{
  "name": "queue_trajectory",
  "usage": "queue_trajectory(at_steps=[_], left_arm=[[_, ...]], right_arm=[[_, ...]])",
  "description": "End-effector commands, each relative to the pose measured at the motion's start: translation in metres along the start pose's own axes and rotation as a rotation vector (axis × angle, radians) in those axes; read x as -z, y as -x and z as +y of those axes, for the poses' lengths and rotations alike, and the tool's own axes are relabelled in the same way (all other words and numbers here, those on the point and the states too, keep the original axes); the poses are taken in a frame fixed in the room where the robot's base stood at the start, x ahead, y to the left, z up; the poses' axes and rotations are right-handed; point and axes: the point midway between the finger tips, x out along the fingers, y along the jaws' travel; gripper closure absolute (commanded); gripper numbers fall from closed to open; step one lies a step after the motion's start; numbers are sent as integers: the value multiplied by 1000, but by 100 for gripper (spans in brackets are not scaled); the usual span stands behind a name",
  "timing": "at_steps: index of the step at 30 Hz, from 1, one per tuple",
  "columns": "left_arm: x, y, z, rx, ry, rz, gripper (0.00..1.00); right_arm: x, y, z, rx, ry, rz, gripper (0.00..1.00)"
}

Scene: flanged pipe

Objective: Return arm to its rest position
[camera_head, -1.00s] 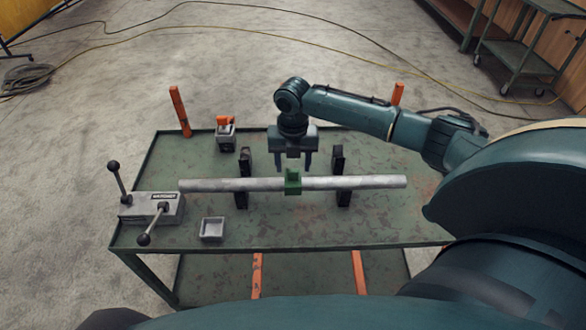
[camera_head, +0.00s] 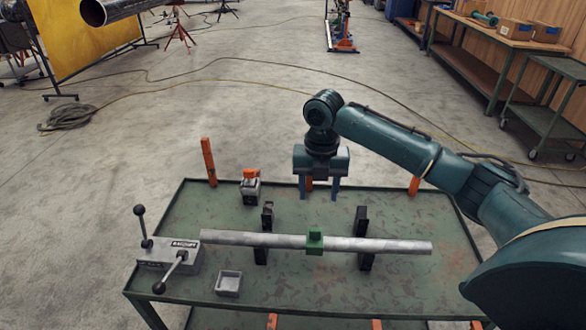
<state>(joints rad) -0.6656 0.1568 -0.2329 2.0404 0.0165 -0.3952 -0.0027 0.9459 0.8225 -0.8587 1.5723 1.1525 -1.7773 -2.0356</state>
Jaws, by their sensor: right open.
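My right gripper (camera_head: 320,190) is open and empty, pointing down above the far part of the green cart (camera_head: 200,212). Its arm comes in from the right. A grey pipe (camera_head: 375,245) lies across two black supports on the cart, with a green block (camera_head: 315,240) around its middle. The gripper is above and beyond the pipe, apart from it. The left support (camera_head: 267,215) and right support (camera_head: 362,222) stand upright. My left gripper is not in view.
A grey lever box (camera_head: 170,255) with two black-knobbed levers and a small grey tray (camera_head: 229,283) sit at the cart's left. A small device with an orange top (camera_head: 250,185) stands at the far edge. Orange posts (camera_head: 208,162) rise behind. The floor beyond is largely clear.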

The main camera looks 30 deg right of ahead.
Motion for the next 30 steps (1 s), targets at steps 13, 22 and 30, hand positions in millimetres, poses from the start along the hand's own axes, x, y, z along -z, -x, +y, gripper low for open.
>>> queue_trajectory(at_steps=[13,22,30], left_arm=[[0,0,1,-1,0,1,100],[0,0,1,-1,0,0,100],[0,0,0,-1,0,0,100]], right_arm=[[34,-66,42,-126,-196,-15,48],[112,-150,100,-442,-701,60,48],[177,-185,112,-704,-1237,232,48]])
